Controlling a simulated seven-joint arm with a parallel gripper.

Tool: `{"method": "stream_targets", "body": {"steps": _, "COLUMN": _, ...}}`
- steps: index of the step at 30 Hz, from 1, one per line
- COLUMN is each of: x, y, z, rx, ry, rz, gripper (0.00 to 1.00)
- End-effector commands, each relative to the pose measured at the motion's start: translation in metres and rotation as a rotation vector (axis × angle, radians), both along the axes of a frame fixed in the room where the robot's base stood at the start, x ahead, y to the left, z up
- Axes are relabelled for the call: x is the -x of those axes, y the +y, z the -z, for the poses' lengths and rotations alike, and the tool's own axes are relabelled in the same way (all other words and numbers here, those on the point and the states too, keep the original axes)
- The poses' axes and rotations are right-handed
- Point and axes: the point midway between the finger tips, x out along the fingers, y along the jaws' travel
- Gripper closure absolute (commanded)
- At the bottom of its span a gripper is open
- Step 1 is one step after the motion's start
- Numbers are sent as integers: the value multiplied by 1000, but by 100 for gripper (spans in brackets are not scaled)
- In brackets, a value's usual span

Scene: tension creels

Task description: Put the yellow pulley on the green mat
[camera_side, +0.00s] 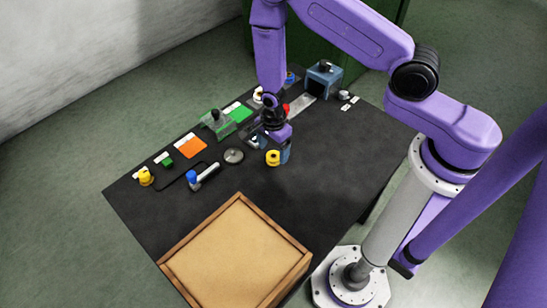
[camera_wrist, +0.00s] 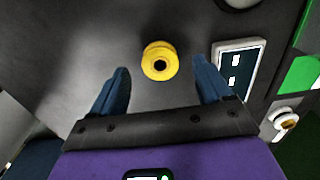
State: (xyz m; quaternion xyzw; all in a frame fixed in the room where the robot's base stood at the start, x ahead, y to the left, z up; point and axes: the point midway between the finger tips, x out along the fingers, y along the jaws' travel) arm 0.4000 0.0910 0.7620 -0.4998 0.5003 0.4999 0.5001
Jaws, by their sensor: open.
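The yellow pulley (camera_side: 273,158) is a small flanged wheel on the dark table, just by my gripper. In the wrist view the yellow pulley (camera_wrist: 150,66) shows its dark centre hole and lies between the lines of the two blue fingers, apart from both. My gripper (camera_wrist: 161,68) is open and empty; in the side view my gripper (camera_side: 276,152) is low over the table, one blue finger partly hiding the space beside the pulley.
An orange mat (camera_side: 190,146), a grey disc (camera_side: 233,156) and a blue-ended handle (camera_side: 205,175) lie left of my gripper. Another yellow part (camera_side: 146,178) is at the far left. A shallow wooden tray (camera_side: 178,255) is in front.

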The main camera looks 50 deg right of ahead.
Motion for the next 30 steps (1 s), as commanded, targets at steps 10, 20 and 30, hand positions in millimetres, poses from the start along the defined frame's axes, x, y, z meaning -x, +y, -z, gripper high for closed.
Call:
{"method": "stream_targets", "body": {"steps": 10, "x": 0, "y": 0, "z": 23, "rx": 0, "ry": -1, "rz": 0, "gripper": 22}}
{"method": "stream_targets", "body": {"steps": 20, "x": 0, "y": 0, "z": 22, "rx": 0, "ry": -1, "rz": 0, "gripper": 74}}
{"method": "stream_targets", "body": {"steps": 30, "x": 0, "y": 0, "z": 22, "rx": 0, "ry": -1, "rz": 0, "gripper": 88}}
